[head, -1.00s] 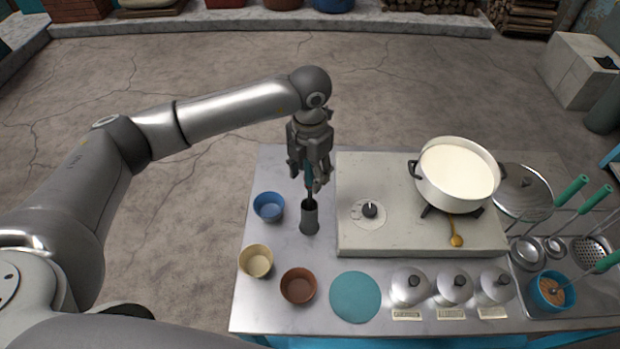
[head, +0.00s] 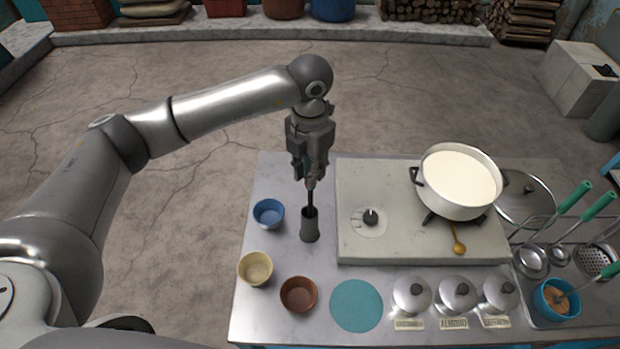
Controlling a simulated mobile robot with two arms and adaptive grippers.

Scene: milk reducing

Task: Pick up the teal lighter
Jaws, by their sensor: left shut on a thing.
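The teal lighter (head: 308,172) shows as a small teal patch between the fingers of my left gripper (head: 310,176), with a thin dark stem running down below them. My left gripper points down and is shut on the lighter; its fingers hide most of the handle. The stem's lower end meets the mouth of a dark grey cylindrical holder (head: 310,229) standing on the metal counter. I cannot tell how much of the stem is inside the holder. My right gripper is not in view.
A stove slab (head: 400,245) with a knob and a white pot of milk (head: 459,182) stands right of the holder. Blue (head: 268,213), cream (head: 255,269) and brown (head: 298,294) bowls stand left and in front. A teal disc (head: 356,305) and lidded jars (head: 458,295) line the front.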

